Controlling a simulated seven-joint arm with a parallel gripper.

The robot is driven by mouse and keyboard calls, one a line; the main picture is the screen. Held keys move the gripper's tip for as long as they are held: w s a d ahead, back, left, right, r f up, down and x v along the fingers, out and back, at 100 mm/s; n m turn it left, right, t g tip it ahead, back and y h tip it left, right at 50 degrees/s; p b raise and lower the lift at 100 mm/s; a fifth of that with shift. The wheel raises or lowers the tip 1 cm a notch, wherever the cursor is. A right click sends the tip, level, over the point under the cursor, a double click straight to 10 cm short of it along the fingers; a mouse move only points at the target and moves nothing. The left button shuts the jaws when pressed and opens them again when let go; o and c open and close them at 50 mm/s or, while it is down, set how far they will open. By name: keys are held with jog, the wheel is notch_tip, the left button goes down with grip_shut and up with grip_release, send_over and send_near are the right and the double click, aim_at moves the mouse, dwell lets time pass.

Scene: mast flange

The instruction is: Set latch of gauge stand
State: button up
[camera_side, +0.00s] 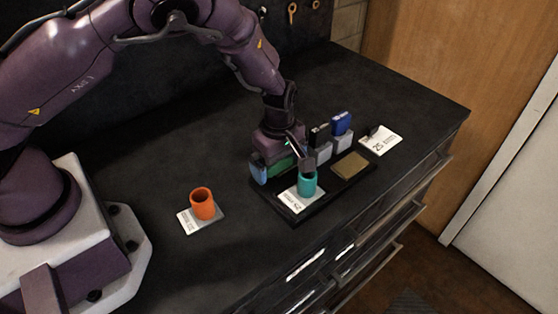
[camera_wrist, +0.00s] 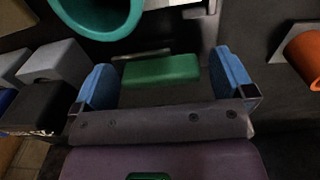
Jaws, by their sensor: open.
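In the wrist view, my gripper (camera_wrist: 163,84) is open, with a green block (camera_wrist: 160,70) between and just beyond the fingertips. The block (camera_side: 283,164) is partly hidden by my gripper in the side view; contact cannot be told. A teal cup (camera_side: 307,186) stands close in front, also in the wrist view (camera_wrist: 85,30).
Grey blocks (camera_side: 343,142) with a black piece (camera_side: 319,133) and a blue piece (camera_side: 341,122) stand behind right. An orange cup (camera_side: 202,204) stands on a card at left. A white card (camera_side: 381,141) lies far right.

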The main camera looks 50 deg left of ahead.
jog(key=c, duration=0.9)
jog(key=m, duration=0.4)
jog(key=shift+m, duration=0.4)
jog(key=m, duration=0.4)
jog(key=shift+m, duration=0.3)
jog(key=m, duration=0.4)
jog(key=shift+r, duration=0.1)
jog(key=shift+m, duration=2.2)
